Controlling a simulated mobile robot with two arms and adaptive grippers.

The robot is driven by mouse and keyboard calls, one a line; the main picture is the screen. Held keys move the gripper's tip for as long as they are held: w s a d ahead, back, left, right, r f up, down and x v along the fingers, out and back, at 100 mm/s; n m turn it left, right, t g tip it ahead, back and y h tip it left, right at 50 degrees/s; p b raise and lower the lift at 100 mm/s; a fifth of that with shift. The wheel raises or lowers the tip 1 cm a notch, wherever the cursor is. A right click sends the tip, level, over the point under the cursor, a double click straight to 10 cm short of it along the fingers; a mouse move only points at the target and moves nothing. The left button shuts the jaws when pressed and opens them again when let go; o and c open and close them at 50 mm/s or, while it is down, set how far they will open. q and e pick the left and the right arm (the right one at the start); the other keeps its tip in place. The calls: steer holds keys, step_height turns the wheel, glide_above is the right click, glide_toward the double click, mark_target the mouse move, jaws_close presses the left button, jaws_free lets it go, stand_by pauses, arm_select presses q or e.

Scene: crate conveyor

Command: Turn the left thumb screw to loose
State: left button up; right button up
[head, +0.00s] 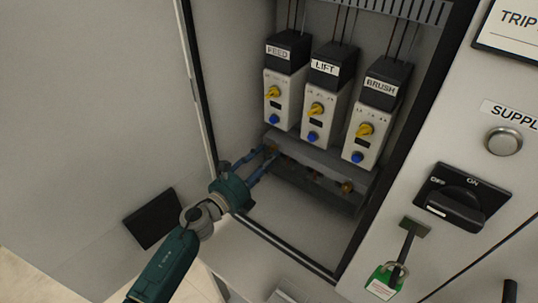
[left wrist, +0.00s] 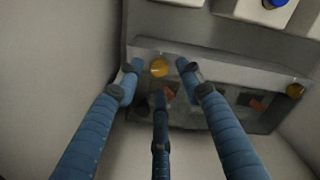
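The left thumb screw is a small brass knob (left wrist: 159,67) at the left end of a grey rail (left wrist: 215,62) low in the cabinet. In the head view it is a small brass spot (head: 267,148), partly hidden by my fingers. My left gripper (head: 256,163) reaches into the cabinet from the lower left. In the left wrist view its blue fingers (left wrist: 159,78) are open, with two tips on either side of the knob and a third finger below. Contact cannot be told. The right thumb screw (left wrist: 296,90) also shows in the head view (head: 347,187). My right gripper is not in view.
Above the rail stand modules labelled FEED (head: 283,95), LIFT (head: 318,105) and BRUSH (head: 371,125), with yellow knobs and blue buttons. The cabinet's side wall is close to the left.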

arm_select(q)
steer(key=v, duration=1)
steer(key=w+d+m, duration=0.2)
steer(key=w+m, duration=0.1)
steer(key=w+d+m+b, duration=0.1)
steer(key=w+d+m, duration=0.1)
steer(key=w+m, duration=0.1)
steer(key=w+d+m+b, duration=0.1)
steer(key=w+d+m, duration=0.1)
steer(key=w+m, duration=0.1)
steer(key=shift+w+d+r, duration=0.2)
steer(key=shift+w, duration=0.3)
jaws_close()
